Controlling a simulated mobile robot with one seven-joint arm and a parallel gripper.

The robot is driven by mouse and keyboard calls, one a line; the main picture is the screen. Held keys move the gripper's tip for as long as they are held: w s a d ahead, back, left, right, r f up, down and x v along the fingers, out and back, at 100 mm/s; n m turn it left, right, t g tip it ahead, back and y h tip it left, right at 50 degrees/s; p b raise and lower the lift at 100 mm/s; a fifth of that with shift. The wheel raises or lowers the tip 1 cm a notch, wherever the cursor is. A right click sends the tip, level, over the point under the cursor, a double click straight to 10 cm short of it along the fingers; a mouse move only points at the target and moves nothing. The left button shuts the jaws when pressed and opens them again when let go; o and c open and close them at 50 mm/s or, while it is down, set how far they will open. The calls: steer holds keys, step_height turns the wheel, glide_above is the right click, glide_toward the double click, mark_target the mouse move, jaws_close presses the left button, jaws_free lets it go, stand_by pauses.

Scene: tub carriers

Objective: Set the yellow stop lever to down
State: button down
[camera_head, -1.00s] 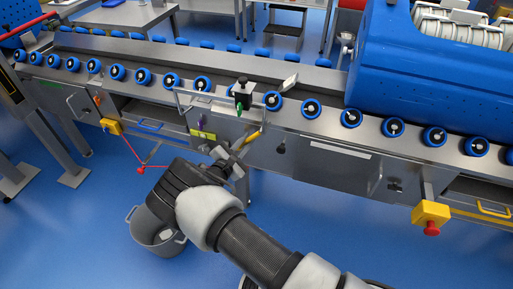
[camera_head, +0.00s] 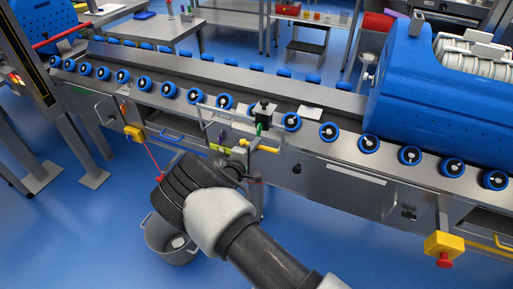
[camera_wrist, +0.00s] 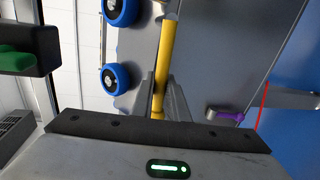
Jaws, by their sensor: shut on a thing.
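The yellow stop lever (camera_head: 262,148) sticks out from the front of the steel conveyor and lies close to level, its right end a little lower in the head view. In the wrist view the lever (camera_wrist: 166,60) is a yellow rod running up the picture from between the fingers. My gripper (camera_head: 243,167) is at the lever, below the conveyor edge. In the wrist view my gripper (camera_wrist: 161,92) has its two grey fingers on either side of the rod, shut on it. My wrist partly hides the spot in the head view.
The conveyor (camera_head: 340,150) carries blue-rimmed rollers along its edge. A black block with a green knob (camera_head: 260,128) sits just above the lever. A purple handle (camera_wrist: 225,115) is near my fingers in the wrist view. A grey bucket (camera_head: 170,240) stands on the floor below.

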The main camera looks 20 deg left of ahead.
steer(key=shift+a+r+m, duration=0.1)
steer(key=shift+r+m, duration=0.2)
stand_by(0.4)
steer(key=c, duration=1.7)
jaws_free()
steer(key=shift+r, duration=0.1)
steer(key=shift+s, duration=0.15)
steer(key=s+r, duration=0.1)
steer(key=s, duration=0.4)
steer(key=s+r+p, duration=0.1)
steer(key=s, duration=0.5)
steer(key=s+r+p, duration=0.1)
steer(key=s, duration=0.5)
steer(key=shift+a+r, duration=0.15)
steer(key=shift+a, duration=0.1)
steer(key=shift+w, duration=0.1)
